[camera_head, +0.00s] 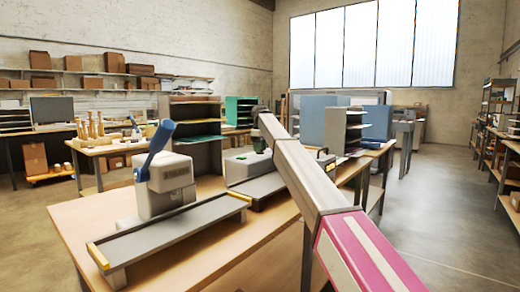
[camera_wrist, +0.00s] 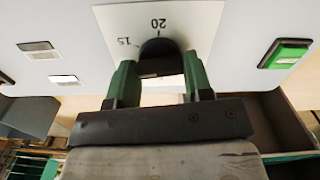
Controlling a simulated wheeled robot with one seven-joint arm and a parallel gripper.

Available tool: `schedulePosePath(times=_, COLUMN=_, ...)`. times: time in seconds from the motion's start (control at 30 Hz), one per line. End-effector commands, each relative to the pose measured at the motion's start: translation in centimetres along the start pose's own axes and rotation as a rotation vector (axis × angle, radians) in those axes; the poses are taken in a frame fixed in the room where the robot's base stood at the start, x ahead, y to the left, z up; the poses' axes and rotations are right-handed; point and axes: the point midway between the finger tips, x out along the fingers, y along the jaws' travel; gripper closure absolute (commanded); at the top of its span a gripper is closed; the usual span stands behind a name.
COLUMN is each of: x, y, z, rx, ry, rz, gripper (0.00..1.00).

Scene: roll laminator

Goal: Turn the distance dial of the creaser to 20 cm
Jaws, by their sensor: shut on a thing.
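The dial (camera_wrist: 160,47) is a dark round-topped knob on a white scale plate (camera_wrist: 115,18) in the wrist view. The printed 20 stands straight above the knob and the 15 to its upper left. No pointer mark on the knob is clear to me. My gripper (camera_wrist: 160,80) has its two green fingers on either side of the knob, shut on it. In the head view the creaser (camera_head: 242,169) seems to be the low grey machine on the wooden bench, partly hidden behind my arm. My gripper there is small and dark at its top.
A green button (camera_wrist: 286,53) is at the right of the panel, and two small pale labels (camera_wrist: 50,64) are at the left. A machine with a blue lever (camera_head: 160,140) stands left on the bench (camera_head: 210,262).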

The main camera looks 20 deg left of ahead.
Motion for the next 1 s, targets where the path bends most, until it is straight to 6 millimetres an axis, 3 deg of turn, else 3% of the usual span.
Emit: schedulePosePath(times=1.0, x=-0.08, y=0.01, z=-0.02, rx=0.966, ry=0.001, rz=0.001, gripper=0.77)
